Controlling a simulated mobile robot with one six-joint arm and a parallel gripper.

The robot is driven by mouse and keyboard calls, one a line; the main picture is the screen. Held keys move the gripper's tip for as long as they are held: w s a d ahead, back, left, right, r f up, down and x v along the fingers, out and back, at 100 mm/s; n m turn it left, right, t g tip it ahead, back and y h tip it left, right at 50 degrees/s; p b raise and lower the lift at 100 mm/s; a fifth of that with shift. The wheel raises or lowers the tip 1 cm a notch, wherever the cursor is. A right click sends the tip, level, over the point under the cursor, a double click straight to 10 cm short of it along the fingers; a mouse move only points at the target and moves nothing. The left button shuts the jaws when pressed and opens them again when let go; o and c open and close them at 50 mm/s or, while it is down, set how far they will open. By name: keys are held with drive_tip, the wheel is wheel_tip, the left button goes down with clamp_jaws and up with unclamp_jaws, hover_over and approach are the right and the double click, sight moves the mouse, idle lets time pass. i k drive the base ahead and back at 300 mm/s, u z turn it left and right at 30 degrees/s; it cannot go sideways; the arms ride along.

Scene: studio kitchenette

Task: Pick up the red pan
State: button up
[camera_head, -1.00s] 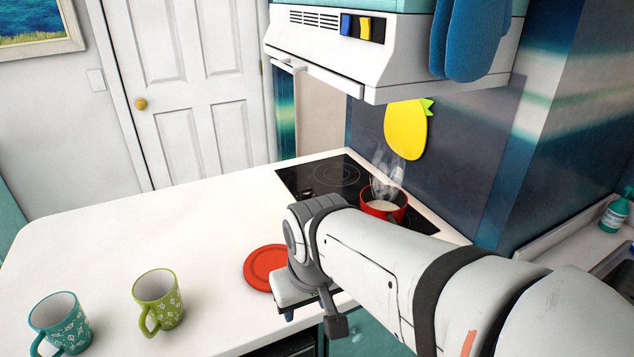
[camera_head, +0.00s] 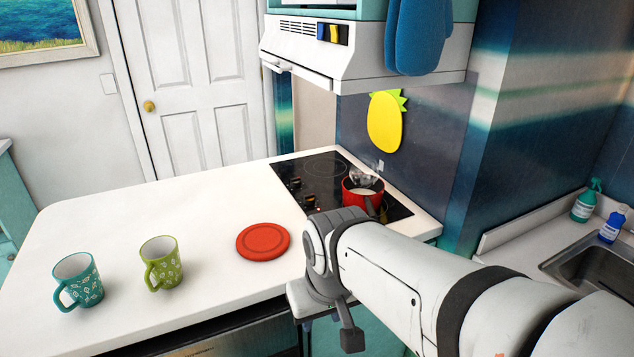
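The red pan (camera_head: 361,196) sits on the black cooktop (camera_head: 318,172), upright, with pale contents and steam rising from it. Its dark handle points toward the front and partly shows just above my arm. My gripper (camera_head: 318,318) is at the counter's front edge, in front of and below the pan and apart from it. A flat red disc (camera_head: 263,241), perhaps a lid or trivet, lies on the counter left of my wrist.
A teal mug (camera_head: 78,281) and a green mug (camera_head: 161,263) stand on the white counter (camera_head: 130,215) at left. A range hood (camera_head: 365,50) with blue mitts (camera_head: 418,35) overhangs the cooktop. Bottles (camera_head: 586,202) stand by the sink (camera_head: 585,262) at right.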

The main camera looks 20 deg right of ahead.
sight(363, 190)
drive_tip(key=z, duration=2.1)
drive_tip(key=i, duration=0.45)
drive_tip(key=u, duration=2.7)
